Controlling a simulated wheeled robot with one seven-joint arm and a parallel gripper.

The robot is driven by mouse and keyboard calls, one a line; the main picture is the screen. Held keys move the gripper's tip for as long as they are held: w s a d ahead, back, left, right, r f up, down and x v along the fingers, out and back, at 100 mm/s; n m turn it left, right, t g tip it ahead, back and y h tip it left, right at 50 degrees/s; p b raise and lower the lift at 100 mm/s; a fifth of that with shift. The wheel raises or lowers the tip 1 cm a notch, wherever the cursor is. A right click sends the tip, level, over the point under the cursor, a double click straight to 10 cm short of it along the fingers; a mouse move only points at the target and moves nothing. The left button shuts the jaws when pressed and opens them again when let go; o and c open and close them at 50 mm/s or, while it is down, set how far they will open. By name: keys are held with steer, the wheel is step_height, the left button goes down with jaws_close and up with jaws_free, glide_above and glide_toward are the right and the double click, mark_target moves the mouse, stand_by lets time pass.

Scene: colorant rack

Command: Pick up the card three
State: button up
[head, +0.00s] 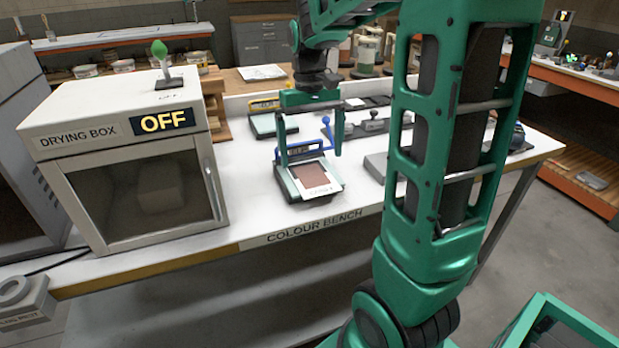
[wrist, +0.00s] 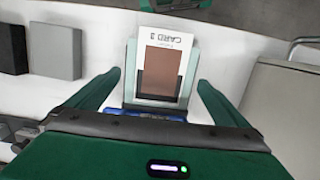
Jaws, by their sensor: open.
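Card three (head: 313,178) is a white card with a brown colour patch and printed lettering. It lies on a dark and pale green holder (head: 290,190) with a blue bar, near the front edge of the colour bench. In the wrist view the card (wrist: 166,68) reads "CARD 3" upside down and lies in the gap ahead of the fingers. My gripper (head: 308,150) is above the holder's rear part, its green fingers apart. In the wrist view the open gripper (wrist: 148,88) has nothing between its fingertips that I can see held. Whether a finger touches the holder is unclear.
The drying box (head: 140,150), marked OFF, stands left on the bench. A second, similar device (head: 270,122) is behind the holder. A grey block (head: 376,165) lies to the right, partly behind my arm. The white bench front (head: 250,205) is bare left of the holder.

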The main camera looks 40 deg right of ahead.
mark_target(312, 176)
steer(key=shift+s+a+f, duration=0.1)
steer(key=shift+f, duration=1.05)
steer(key=shift+s+a+f, duration=0.1)
steer(key=shift+f, duration=1)
steer(key=c, duration=1.1)
steer(key=shift+r, duration=0.1)
